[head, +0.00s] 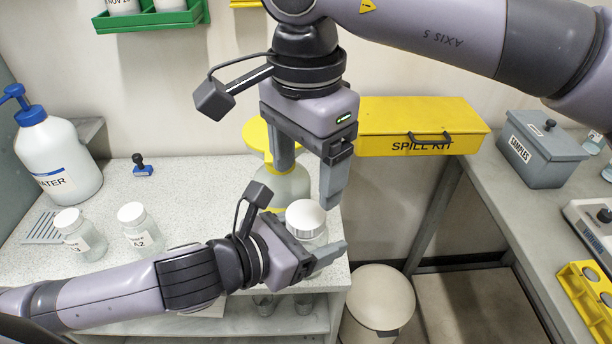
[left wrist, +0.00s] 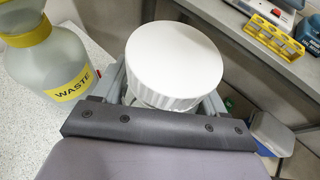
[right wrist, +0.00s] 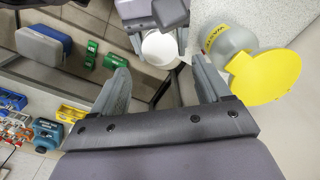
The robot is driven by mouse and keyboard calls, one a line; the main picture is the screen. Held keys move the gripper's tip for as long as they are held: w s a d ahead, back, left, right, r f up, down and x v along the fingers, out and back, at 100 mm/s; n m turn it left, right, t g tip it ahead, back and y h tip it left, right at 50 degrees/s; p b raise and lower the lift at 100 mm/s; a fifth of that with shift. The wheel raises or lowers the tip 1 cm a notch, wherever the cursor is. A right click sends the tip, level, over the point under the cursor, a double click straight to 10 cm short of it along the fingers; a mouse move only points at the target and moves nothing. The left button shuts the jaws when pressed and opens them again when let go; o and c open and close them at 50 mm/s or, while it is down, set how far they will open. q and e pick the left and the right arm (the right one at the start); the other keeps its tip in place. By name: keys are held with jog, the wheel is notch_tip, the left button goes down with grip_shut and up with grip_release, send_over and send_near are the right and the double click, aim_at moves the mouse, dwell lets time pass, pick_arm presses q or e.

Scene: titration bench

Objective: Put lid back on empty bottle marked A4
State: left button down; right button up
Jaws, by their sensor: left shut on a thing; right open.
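A small clear bottle (head: 312,239) with a white ridged lid (head: 305,213) on its top is held in my left gripper (head: 318,243), near the bench's front right corner. The lid fills the middle of the left wrist view (left wrist: 175,60), with the fingers on either side below it. The lid looks level and seated on the bottle. The bottle's label is hidden, so I cannot read its mark. My right gripper (head: 308,180) is open and empty, pointing down just above and behind the lid. In the right wrist view the lid (right wrist: 160,49) shows beyond the open fingers.
Lidded bottles A3 (head: 80,235) and A2 (head: 139,230) stand on the bench at left, near the water bottle (head: 60,155). The waste bottle (left wrist: 45,65) with its yellow funnel stands close behind my grippers. A bin (head: 378,300) stands on the floor below right.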

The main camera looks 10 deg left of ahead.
aim_at(306, 213)
jog(key=shift+r+n, duration=0.6)
jog(key=shift+r, duration=0.05)
jog(key=shift+f, duration=4.05)
jog(key=c, duration=1.1)
jog(key=shift+o, duration=0.2)
jog(key=shift+m, duration=1.7)
